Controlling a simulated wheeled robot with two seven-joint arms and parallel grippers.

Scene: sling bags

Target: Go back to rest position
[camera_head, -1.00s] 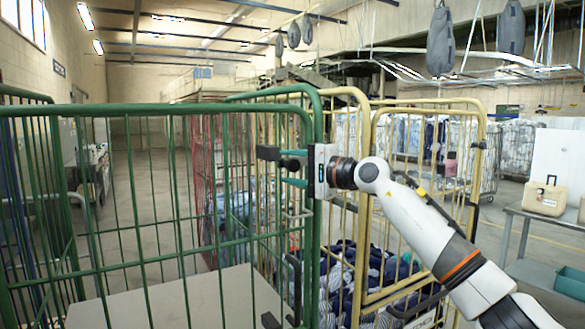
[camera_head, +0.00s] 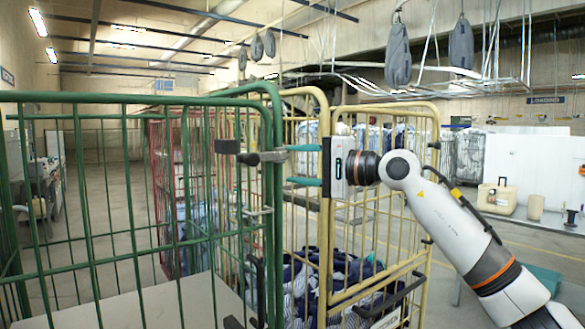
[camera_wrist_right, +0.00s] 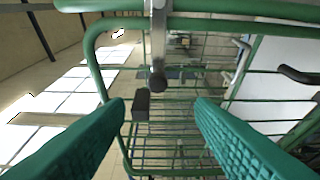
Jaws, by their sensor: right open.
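My right gripper (camera_head: 290,165) is open and empty, its two teal fingers pointing left in the head view. It overlaps the corner of the green cage trolley (camera_head: 170,250) in the picture. A black latch piece (camera_head: 227,146) and a dark knob (camera_head: 248,158) on the green cage lie just left of the fingertips. In the right wrist view the spread fingers (camera_wrist_right: 158,120) frame green bars, a dark knob (camera_wrist_right: 158,80) and a black block (camera_wrist_right: 141,105), with nothing held. My left gripper is not in view.
A yellow cage trolley (camera_head: 432,180) stands close behind my right arm, with dark and striped cloth (camera_head: 360,272) inside. A red cage (camera_head: 165,200) stands further back. Grey sling bags (camera_head: 398,55) hang overhead. A beige case (camera_head: 497,197) is at right.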

